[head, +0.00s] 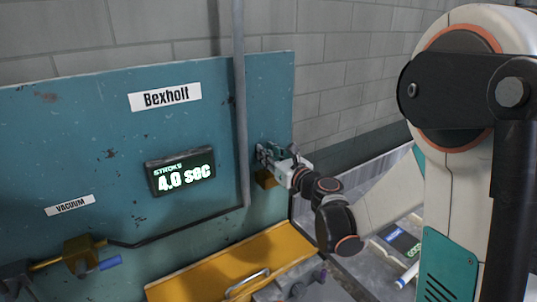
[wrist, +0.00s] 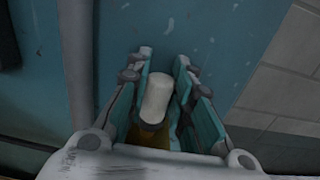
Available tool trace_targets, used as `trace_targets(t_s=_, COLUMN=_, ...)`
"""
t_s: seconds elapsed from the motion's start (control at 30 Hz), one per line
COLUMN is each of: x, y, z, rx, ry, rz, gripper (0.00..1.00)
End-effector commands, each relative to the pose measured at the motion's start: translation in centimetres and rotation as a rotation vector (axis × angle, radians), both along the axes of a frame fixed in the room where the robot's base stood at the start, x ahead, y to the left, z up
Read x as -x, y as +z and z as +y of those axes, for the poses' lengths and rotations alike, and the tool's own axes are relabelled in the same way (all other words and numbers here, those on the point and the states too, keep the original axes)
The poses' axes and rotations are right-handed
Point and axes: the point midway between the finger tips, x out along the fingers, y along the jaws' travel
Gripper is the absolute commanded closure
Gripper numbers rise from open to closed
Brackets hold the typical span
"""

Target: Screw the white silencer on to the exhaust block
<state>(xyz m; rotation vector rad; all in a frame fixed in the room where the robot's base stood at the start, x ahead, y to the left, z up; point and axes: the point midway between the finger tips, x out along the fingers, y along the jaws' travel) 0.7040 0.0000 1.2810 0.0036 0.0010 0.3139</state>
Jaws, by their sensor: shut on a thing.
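The white silencer (wrist: 157,98) is a pale rounded cylinder between the teal fingers of my gripper (wrist: 160,95) in the wrist view. My gripper is shut on it. In the head view my gripper (head: 264,157) is at the right part of the teal panel, right of the grey vertical pipe; the silencer cannot be made out there. The brass-coloured exhaust block (head: 265,180) shows just below the gripper. In the wrist view a brass patch (wrist: 148,139) shows at the silencer's lower end. I cannot tell whether the silencer is threaded into the block.
The teal panel (head: 110,130) carries a display (head: 181,171) reading "STROKE 4.0 sec". A grey pipe (head: 240,100) runs close left of my gripper. A brass vacuum fitting (head: 84,254) is at lower left. A yellow cover (head: 225,262) with a handle lies below.

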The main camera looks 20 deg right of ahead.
Motion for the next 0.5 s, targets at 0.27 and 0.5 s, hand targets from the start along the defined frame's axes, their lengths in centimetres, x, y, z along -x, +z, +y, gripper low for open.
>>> trace_targets(t_s=0.27, x=0.01, y=-0.23, z=0.0, rx=0.0, ry=0.0, rz=0.0, gripper=0.95)
trace_targets(t_s=0.5, x=0.01, y=-0.41, z=0.0, rx=0.0, ry=0.0, rz=0.0, gripper=0.95)
